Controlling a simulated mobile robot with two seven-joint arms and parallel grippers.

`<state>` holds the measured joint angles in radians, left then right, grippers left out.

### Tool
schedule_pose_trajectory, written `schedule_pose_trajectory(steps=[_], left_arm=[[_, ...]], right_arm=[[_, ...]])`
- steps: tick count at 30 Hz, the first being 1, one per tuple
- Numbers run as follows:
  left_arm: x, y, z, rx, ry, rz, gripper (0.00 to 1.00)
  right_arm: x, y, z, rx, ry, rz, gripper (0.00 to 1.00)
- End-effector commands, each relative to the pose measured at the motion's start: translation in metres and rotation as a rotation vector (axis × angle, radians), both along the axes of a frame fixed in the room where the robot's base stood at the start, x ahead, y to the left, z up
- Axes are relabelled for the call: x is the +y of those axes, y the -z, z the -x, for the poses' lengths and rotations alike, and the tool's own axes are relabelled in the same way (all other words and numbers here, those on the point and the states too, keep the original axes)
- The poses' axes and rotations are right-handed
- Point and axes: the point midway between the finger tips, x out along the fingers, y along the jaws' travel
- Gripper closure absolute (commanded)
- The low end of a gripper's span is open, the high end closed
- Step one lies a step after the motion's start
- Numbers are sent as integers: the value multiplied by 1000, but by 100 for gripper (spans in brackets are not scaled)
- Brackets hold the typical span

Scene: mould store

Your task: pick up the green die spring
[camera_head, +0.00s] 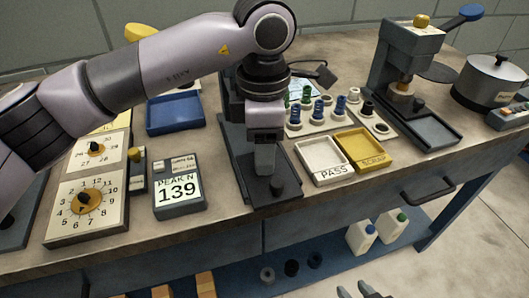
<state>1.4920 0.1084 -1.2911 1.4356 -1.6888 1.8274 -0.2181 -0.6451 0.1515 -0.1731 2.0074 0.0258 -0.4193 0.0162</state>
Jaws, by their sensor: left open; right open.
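A green die spring (306,95) stands in the back row of a pale rack (325,128) on the bench, right of my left wrist. Several blue springs (318,109) stand in front of it and beside it. My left gripper (265,160) points down in front of the dark press-like device, left of the rack and apart from the spring. It is open; its fingertips are hard to make out against the device. My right gripper (358,291) is open and empty at the bottom edge, low in front of the bench, only its fingertips showing.
White PASS (322,172) and yellow SCRAP (374,163) trays lie in front of the rack. A tall press (404,60) and a pot (490,82) stand right. A blue tray (175,127), readout (179,196) and timer (84,202) are left. Bottles (361,234) stand on the lower shelf.

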Motion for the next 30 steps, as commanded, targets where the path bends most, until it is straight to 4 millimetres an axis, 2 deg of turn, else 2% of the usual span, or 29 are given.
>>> schedule_pose_trajectory(steps=[5, 9, 10, 23, 26, 30], left_arm=[[0, 0, 0, 0, 0, 0, 49], [0, 0, 0, 0, 0, 0, 94], [0, 0, 0, 0, 0, 0, 100], [0, -6, 0, 0, 0, 0, 100], [0, -16, -1, -3, -1, 0, 100], [0, -41, -1, -5, -1, 1, 100]], right_arm=[[0, 0, -1, -2, 2, 1, 57], [0, 0, -1, -3, 3, -1, 57], [0, 0, -1, -3, 3, -2, 57], [2, 0, -2, -2, 7, -8, 57], [2, 0, -2, -2, 7, -8, 57], [2, -1, -2, -2, 5, -8, 57]])
